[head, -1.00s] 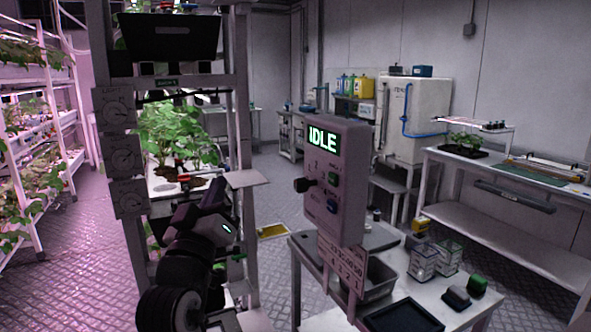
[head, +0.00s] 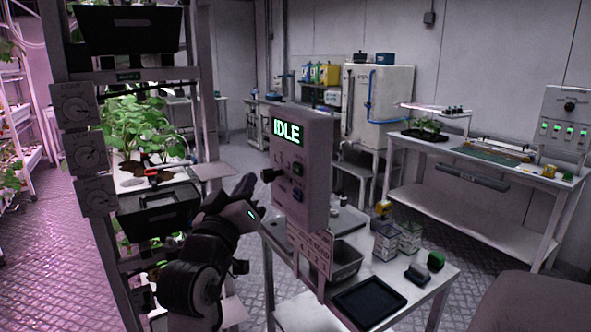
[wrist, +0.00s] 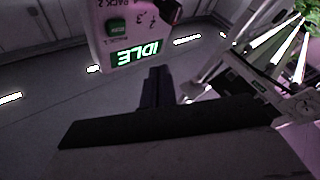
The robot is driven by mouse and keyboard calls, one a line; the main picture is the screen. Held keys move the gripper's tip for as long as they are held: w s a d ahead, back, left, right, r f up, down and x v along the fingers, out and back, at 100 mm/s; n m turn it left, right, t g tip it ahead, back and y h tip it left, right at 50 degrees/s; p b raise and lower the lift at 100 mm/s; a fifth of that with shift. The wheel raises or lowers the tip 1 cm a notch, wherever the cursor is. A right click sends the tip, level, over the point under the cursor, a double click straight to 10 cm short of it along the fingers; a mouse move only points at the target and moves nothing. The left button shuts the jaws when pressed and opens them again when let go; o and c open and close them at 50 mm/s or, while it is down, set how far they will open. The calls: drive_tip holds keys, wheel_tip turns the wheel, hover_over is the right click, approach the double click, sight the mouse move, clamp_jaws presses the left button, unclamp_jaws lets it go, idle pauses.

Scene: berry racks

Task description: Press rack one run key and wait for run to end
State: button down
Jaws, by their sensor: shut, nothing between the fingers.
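A pale control box (head: 315,170) stands on a post, its lit green display (head: 287,131) reading IDLE. Its face carries a black knob (head: 269,175), a green key (head: 298,168) and a blue key (head: 298,195). My gripper (head: 250,192) is shut and empty, just left of the box and near the knob. In the wrist view the gripper fingers (wrist: 156,88) point toward the upside-down display (wrist: 137,54), and the green key (wrist: 116,27) shows beyond it. The small lettering is too unclear to read surely. I cannot tell any contact.
A plant rack (head: 200,100) with dials stands close on the left. A white bench (head: 440,285) below the box bears a black tray (head: 369,302), a grey bin (head: 345,266) and small boxes. Open floor lies behind, before the far bench (head: 450,208).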

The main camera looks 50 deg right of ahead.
approach(293, 166)
drive_tip(key=shift+w+d+r+p, duration=0.1)
drive_tip(key=shift+w+d+r, duration=0.25)
drive_tip(key=shift+w+d, duration=0.25)
drive_tip(key=shift+w+d+r+p, duration=0.1)
drive_tip(key=shift+w+d+r, duration=0.2)
drive_tip(key=shift+w+d, duration=0.35)
drive_tip(key=shift+w+d+r+p, duration=0.1)
drive_tip(key=shift+w+d+r, duration=0.25)
drive_tip(key=shift+w+d, duration=0.25)
drive_tip(key=shift+d, duration=0.1)
idle(0.5)
drive_tip(key=shift+s+d, duration=0.1)
drive_tip(key=shift+d, duration=0.15)
drive_tip(key=shift+s+d, duration=0.1)
drive_tip(key=shift+d, duration=0.4)
idle(0.8)
drive_tip(key=shift+a, duration=0.9)
drive_tip(key=shift+a, duration=0.1)
drive_tip(key=a, duration=0.2)
drive_tip(key=w+a, duration=0.1)
drive_tip(key=a, duration=0.1)
drive_tip(key=shift+w+a, duration=0.25)
drive_tip(key=shift+a, duration=0.1)
